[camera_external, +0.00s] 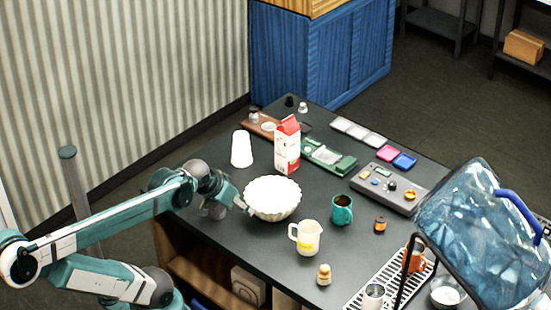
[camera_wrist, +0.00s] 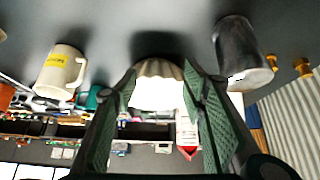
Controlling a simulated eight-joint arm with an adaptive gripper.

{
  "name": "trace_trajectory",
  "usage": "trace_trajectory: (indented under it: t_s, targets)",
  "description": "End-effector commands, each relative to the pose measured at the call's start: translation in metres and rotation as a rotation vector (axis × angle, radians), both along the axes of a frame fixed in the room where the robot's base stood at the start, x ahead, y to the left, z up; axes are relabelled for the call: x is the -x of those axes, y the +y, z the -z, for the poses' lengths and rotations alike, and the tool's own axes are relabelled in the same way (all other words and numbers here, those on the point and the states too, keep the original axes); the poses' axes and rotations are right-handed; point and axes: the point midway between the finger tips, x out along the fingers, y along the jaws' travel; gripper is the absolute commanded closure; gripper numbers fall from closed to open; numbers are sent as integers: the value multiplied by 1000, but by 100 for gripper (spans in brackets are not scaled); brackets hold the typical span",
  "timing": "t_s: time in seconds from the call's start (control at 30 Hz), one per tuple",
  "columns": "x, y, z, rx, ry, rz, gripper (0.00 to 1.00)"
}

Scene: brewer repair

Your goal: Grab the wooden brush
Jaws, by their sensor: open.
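I cannot clearly pick out a wooden brush. A small tan, wood-coloured piece (camera_external: 324,274) stands near the front edge of the dark table in the external view, and it may be the brush. My gripper (camera_external: 240,204) is at the table's left edge, beside the white fluted bowl (camera_external: 272,198), with the tan piece away to its right and nearer the camera. In the wrist view, my open gripper (camera_wrist: 160,72) has its two green fingers apart with the bowl (camera_wrist: 158,84) seen between them. I cannot tell whether they touch it.
A white mug (camera_external: 307,238), teal mug (camera_external: 342,210), red-and-white carton (camera_external: 287,146) and white tapered cylinder (camera_external: 241,149) stand around the bowl. A large blue water jug (camera_external: 478,230) and slatted drip tray (camera_external: 372,287) fill the right front. Bare table lies between bowl and mugs.

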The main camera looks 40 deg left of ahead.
Motion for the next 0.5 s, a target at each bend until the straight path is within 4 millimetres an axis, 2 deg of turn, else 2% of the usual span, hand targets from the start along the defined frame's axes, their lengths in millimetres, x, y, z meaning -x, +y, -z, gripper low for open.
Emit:
trace_trajectory:
  t_s: [0.2, 0.5]
  targets:
    - [0, 0, -23, 0, 0, 0, 57]
    - [-2, -4, -44, 0, 5, 11, 57]
